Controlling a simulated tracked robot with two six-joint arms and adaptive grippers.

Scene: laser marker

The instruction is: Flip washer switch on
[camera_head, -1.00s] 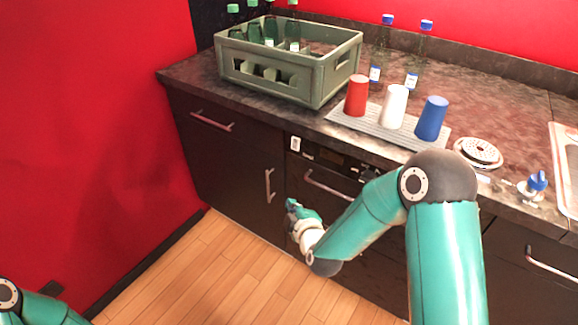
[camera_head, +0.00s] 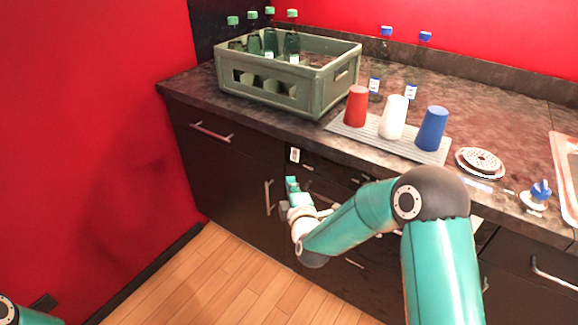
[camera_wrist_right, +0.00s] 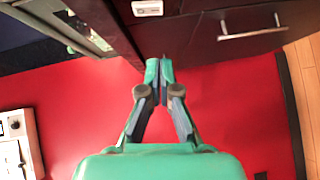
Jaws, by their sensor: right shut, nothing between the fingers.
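A small white switch plate (camera_head: 295,155) sits on the dark cabinet front just under the countertop, left of the dark appliance panel (camera_head: 325,166). It also shows in the right wrist view (camera_wrist_right: 147,8) at the top edge. Its on or off position is too small to tell. My right gripper (camera_head: 291,184) is a little below the switch in the head view, apart from it. In the right wrist view its fingertips (camera_wrist_right: 159,70) are together and empty. My right forearm hides part of the appliance front. My left gripper is out of view; only part of that arm shows.
Door handles (camera_head: 269,198) and (camera_head: 212,132) stick out from the cabinet fronts. On the counter stand a green crate (camera_head: 300,93) with bottles, and red (camera_head: 356,106), white (camera_head: 393,117) and blue (camera_head: 432,129) cups on a mat. The floor (camera_head: 230,280) in front is clear.

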